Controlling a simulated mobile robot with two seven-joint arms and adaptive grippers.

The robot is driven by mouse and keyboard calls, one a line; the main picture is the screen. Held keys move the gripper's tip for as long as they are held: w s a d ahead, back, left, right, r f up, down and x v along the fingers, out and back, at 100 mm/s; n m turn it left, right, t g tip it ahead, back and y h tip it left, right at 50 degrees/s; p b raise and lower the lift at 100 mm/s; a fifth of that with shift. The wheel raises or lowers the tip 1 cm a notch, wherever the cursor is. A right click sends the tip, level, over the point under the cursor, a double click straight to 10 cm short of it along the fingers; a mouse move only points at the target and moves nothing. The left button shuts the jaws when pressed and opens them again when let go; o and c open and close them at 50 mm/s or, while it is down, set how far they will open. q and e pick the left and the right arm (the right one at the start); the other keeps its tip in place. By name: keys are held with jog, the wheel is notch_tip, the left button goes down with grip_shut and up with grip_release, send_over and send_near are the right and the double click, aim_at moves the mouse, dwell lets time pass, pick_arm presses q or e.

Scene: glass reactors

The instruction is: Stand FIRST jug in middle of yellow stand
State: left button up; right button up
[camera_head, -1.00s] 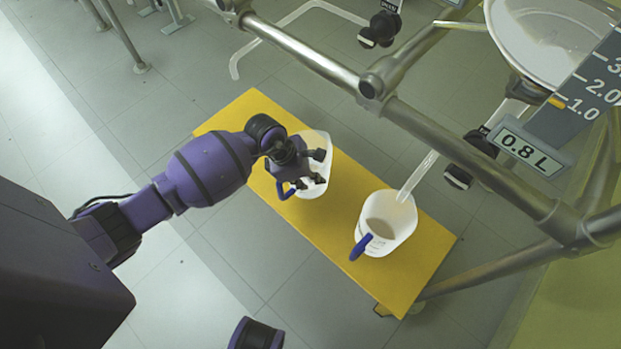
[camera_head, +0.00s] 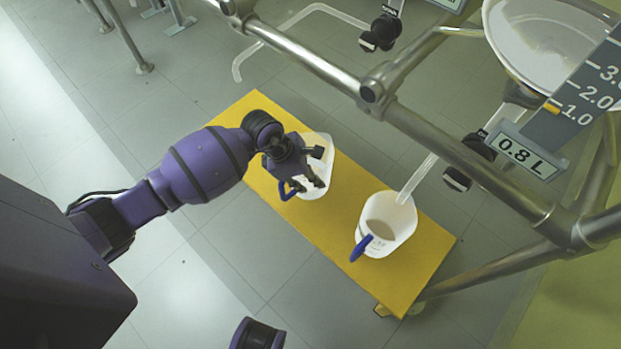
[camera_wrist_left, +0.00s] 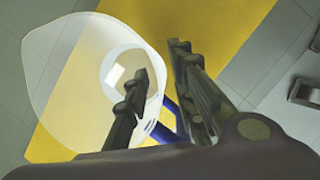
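A clear jug (camera_head: 322,143) with a blue handle (camera_head: 287,188) stands toward the far left part of the yellow stand (camera_head: 385,281). My left gripper (camera_head: 318,166) is over this jug and hides much of it. In the left wrist view, the jug (camera_wrist_left: 65,85) lies to the left, with one finger in front of its wall. My left gripper (camera_wrist_left: 162,85) is open there, and the blue handle (camera_wrist_left: 165,130) shows low between its fingers. Contact with the handle cannot be told. A second jug (camera_head: 400,215) with a blue handle and some liquid stands nearer the stand's right end. My right gripper is not in view.
A transparent tube (camera_head: 416,180) comes down to the second jug's rim. A metal frame (camera_head: 455,135) crosses above the stand at the right, with a glass vessel (camera_head: 545,50) and a 0.8 L sign (camera_head: 525,152). Bare stand surface shows between the jugs.

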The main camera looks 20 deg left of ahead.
pick_arm(q)
jog(key=p+v, duration=0.2)
jog(key=v, duration=0.8)
jog(key=shift+p, duration=0.35)
